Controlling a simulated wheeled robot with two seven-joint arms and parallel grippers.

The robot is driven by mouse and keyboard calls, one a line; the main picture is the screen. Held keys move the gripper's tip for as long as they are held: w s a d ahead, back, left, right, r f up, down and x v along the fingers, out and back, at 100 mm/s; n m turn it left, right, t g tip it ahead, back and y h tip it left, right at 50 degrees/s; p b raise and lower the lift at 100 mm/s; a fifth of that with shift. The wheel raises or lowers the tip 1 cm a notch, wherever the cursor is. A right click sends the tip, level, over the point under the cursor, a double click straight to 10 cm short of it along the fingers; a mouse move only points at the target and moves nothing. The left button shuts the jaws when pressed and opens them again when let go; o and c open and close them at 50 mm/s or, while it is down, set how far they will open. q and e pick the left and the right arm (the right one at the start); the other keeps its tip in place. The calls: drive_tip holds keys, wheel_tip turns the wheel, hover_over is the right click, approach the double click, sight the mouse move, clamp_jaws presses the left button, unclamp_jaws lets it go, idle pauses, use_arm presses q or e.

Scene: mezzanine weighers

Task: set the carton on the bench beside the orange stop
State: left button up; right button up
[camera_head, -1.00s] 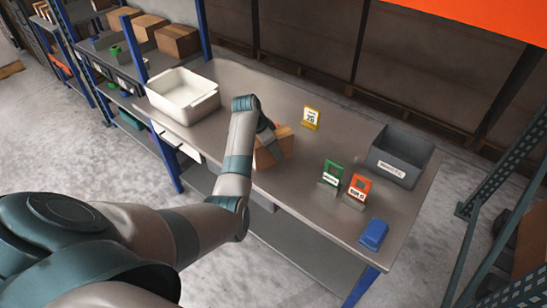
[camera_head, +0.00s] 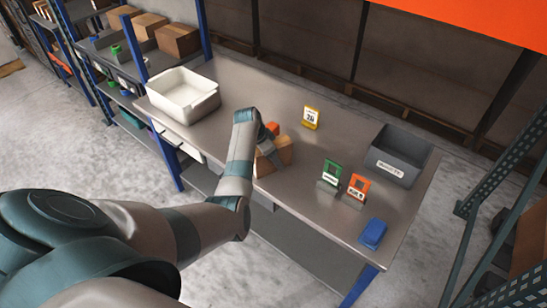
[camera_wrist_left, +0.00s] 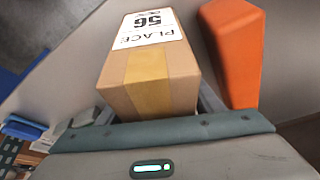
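The brown carton (camera_head: 285,151) is at the front middle of the grey bench (camera_head: 228,95), low over or on its top; I cannot tell if it touches. In the left wrist view the carton (camera_wrist_left: 150,65) has a tan tape strip and a white label. The orange stop (camera_wrist_left: 236,50) lies right beside it, with a narrow gap; only its top shows in the head view (camera_head: 272,128). My left gripper (camera_wrist_left: 157,112) has a finger close against each side of the carton and appears shut on it. The fingertips are hidden. My right gripper is not in view.
A white bin (camera_head: 183,92) stands at the bench's left end. A yellow sign (camera_head: 311,118), a green sign (camera_head: 331,172), an orange sign (camera_head: 357,187), a grey bin (camera_head: 398,158) and a blue block (camera_head: 373,234) stand to the right. The back middle is clear.

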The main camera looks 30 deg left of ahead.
use_arm(q)
drive_tip(key=shift+r, duration=0.2)
drive_tip(key=b+v, duration=0.2)
drive_tip(key=v, duration=1)
drive_tip(key=shift+a, duration=0.15)
idle(0.6)
